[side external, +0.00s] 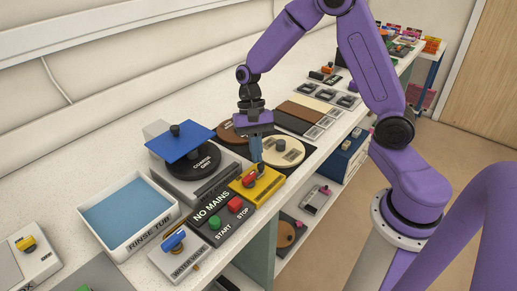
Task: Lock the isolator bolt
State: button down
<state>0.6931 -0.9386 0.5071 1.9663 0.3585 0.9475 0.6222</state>
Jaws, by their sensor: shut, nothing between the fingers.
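A yellow block (268,188) with a red knob (249,180) on top sits at the far end of the dark "NO MAINS" panel (203,222); it looks like the isolator, though its bolt is too small to make out clearly. My gripper (257,172) points down at the yellow block, just right of and behind the red knob. Its fingers are shut with nothing between them. I cannot tell whether the fingertips touch the block. They hide part of its top.
The panel carries a green START button (214,222) and a red STOP button (235,204). A water valve box (178,255) and rinse tub (172,229) stand nearer. A grinder with a blue plate (181,139) is left, round discs (291,154) behind. The bench's front edge is close.

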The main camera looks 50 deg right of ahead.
jog(key=shift+s+a, duration=0.3)
jog(key=shift+a, duration=0.2)
jog(key=shift+f, duration=0.1)
jog(key=w+d, duration=0.1)
jog(key=w, duration=0.1)
jog(key=w+d, duration=0.1)
jog(key=w, duration=0.1)
jog(key=shift+d, duration=0.35)
jog(key=v, duration=1)
jog(key=s+a+r+n+t+h, duration=0.1)
jog(key=s+a+n, duration=0.2)
jog(key=s+n, duration=0.3)
jog(key=s+a+r+n+h, duration=0.1)
jog(key=s+a+n, duration=0.25)
jog(key=s, duration=0.45)
jog(key=s+f+n+t, duration=0.1)
jog(key=s+n, duration=0.4)
jog(key=s, duration=0.2)
jog(key=s+d+f+n+t, duration=0.1)
jog(key=s+n, duration=0.4)
jog(key=s, duration=0.2)
jog(key=shift+s+d+t, duration=0.3)
jog(key=shift+s+t, duration=0.1)
jog(key=shift+f, duration=0.1)
